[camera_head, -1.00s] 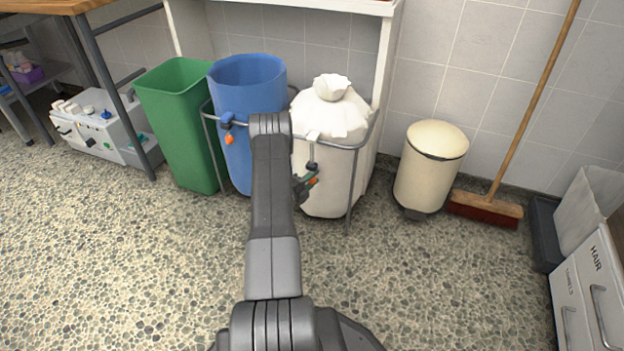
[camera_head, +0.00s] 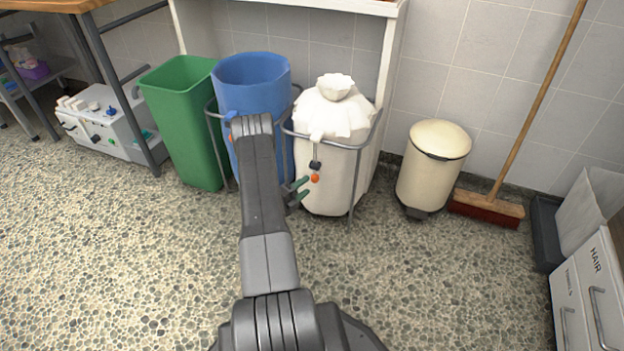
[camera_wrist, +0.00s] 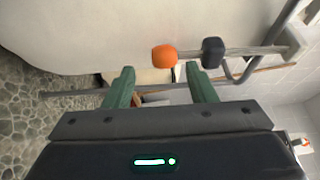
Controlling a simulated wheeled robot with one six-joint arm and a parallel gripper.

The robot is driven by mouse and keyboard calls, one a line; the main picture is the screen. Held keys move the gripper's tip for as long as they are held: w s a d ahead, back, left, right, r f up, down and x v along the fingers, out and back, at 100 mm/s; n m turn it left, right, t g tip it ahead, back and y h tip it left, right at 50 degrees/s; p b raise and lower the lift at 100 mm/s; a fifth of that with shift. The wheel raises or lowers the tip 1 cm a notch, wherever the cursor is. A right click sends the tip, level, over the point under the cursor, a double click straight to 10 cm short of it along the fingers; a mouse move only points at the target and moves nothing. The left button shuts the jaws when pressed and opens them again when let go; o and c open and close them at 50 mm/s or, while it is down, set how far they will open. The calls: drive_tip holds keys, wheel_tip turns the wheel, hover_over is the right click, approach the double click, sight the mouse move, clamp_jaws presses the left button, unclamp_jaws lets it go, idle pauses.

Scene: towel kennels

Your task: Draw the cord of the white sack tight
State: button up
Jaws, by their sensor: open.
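The white sack (camera_head: 338,170) stands in a grey wire frame, its top gathered at a narrow neck below a tuft (camera_head: 335,86). Its cord hangs down the front, with a dark toggle (camera_head: 315,165) above an orange bead (camera_head: 315,178). My gripper (camera_head: 303,188), with green fingers, is open and empty, just below and left of the bead in the head view. In the wrist view, the orange bead (camera_wrist: 163,56) shows just past the gap between the fingertips (camera_wrist: 160,73). The dark toggle (camera_wrist: 213,53) shows past the right fingertip, with the cord (camera_wrist: 258,50) running right.
A blue bin (camera_head: 252,85) with its own toggle stands left of the sack, partly behind my arm. A green bin (camera_head: 185,130) is further left. A cream pedal bin (camera_head: 432,170) and a broom (camera_head: 487,207) are to the right. The pebbled floor in front is clear.

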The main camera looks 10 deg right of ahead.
sight(315, 178)
drive_tip(key=p+v, duration=0.1)
drive_tip(key=v, duration=0.6)
drive_tip(key=shift+s+a, duration=0.2)
drive_tip(key=shift+a, duration=0.05)
drive_tip(key=shift+d+f, duration=0.1)
drive_tip(key=b+x, duration=0.3)
drive_tip(key=x, duration=1)
drive_tip(key=shift+w, duration=0.1)
drive_tip(key=shift+w+d, duration=0.15)
drive_tip(key=shift+d, duration=0.1)
drive_tip(key=shift+r, duration=0.4)
